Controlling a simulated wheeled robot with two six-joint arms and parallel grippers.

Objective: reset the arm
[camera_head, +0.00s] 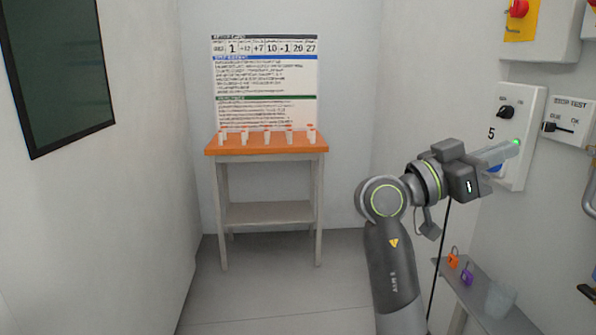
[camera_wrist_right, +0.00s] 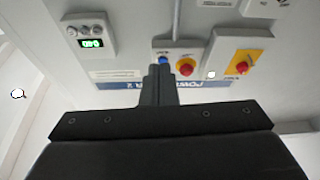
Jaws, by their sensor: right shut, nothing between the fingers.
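My right gripper (camera_head: 505,152) is shut and empty, pointing at a grey wall panel marked 5 (camera_head: 520,113) in the head view. The panel has a black rotary knob (camera_head: 506,112), a small green light (camera_head: 516,142) and a blue button (camera_head: 495,169) partly hidden by the gripper. In the right wrist view the closed fingers (camera_wrist_right: 159,72) reach toward a grey box with a blue button (camera_wrist_right: 163,61) and a red knob (camera_wrist_right: 185,66). The fingertips overlap the blue button's lower edge; I cannot tell whether they touch it. My left gripper is not in view.
A STOP TEST box (camera_head: 568,122) and a red button on yellow (camera_head: 518,9) are on the right wall. A shelf (camera_head: 480,293) with padlocks and a cup sits below. An orange-topped table (camera_head: 265,150) with several small bottles stands at the back. The middle floor is clear.

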